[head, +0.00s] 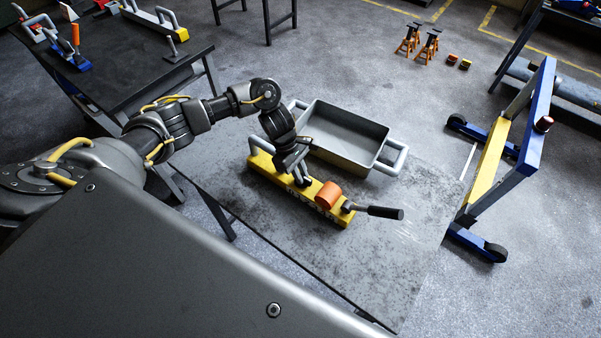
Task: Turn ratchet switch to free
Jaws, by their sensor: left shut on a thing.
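A long yellow unit (268,171) with dark lettering on its side lies on the grey worktable. It has a pale handle at its left end, an orange cylinder (328,195) on top near its right end, and a lever with a black grip (385,212) pointing right. My left gripper (303,183) points down onto the top of the yellow unit, just left of the orange cylinder. It is shut on a small part there, which the fingers hide. I see no ratchet switch clearly apart from that spot. My right gripper is not in view.
An empty grey tray (348,125) with pale handles stands just behind the unit. The table's front right (385,285) is clear. A blue and yellow wheeled frame (490,165) stands right of the table. A dark bench (110,75) with tools is at the back left.

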